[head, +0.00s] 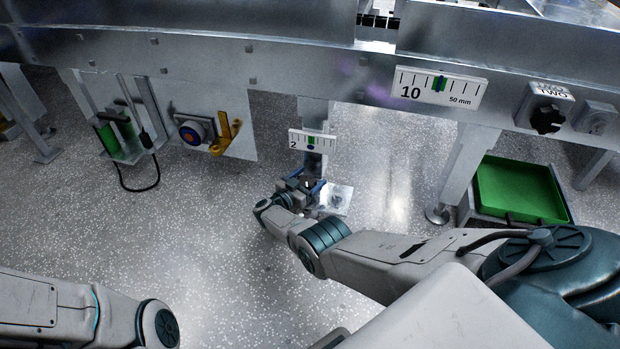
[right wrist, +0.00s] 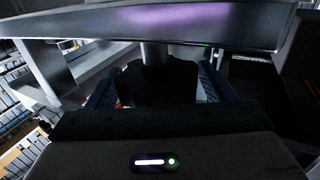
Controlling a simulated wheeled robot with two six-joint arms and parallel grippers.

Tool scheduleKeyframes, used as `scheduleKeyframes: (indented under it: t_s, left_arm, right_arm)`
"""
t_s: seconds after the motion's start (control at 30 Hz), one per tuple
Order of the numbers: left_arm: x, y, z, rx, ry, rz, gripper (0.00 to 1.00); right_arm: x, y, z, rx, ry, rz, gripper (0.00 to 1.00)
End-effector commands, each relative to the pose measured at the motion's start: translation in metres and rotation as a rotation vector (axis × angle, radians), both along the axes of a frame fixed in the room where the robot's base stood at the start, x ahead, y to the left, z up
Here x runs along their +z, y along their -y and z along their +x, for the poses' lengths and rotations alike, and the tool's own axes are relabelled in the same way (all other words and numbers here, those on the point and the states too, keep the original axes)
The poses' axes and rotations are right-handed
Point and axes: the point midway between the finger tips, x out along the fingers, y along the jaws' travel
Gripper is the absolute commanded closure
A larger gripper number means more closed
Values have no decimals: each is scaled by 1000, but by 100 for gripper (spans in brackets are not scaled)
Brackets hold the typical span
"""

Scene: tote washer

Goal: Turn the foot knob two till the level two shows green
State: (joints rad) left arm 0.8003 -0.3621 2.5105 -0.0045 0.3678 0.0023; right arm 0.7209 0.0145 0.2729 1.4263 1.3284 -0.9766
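A small white level plate marked "2" (head: 312,141) is fixed to the leg under the machine's beam. A green band shows near its middle with a small dark blue mark just under it; the fine reading is too small to tell. My right gripper (head: 304,190) is low at the foot of this leg and partly hides it. In the right wrist view a dark knob (right wrist: 156,86) sits below a metal post, between my two blue fingers (right wrist: 157,88). Whether the fingers press on it I cannot tell. My left arm shows at lower left; its gripper is out of view.
A larger scale plate marked "10" and "50 mm" (head: 440,88) is on the beam. A black knob labelled "TWO" (head: 547,119) is at right. A green tray (head: 520,190) stands below it. Floor in front is clear.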

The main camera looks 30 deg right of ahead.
Motion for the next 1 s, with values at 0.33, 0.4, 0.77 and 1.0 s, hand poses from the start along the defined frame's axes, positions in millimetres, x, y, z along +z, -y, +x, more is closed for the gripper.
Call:
scheduleKeyframes:
  t_s: [0.33,0.4,0.77,1.0]
  left_arm:
    - [1,0,0,0,0,0,64]
    - [4,0,0,0,1,0,64]
    - [17,-1,-4,5,28,-7,64]
    - [19,-1,-5,6,31,-8,64]
  right_arm:
    - [2,-1,0,0,1,-2,22]
    - [2,-7,-2,0,1,-1,22]
    - [2,-74,-21,1,0,0,22]
    - [1,-100,-28,0,1,-2,22]
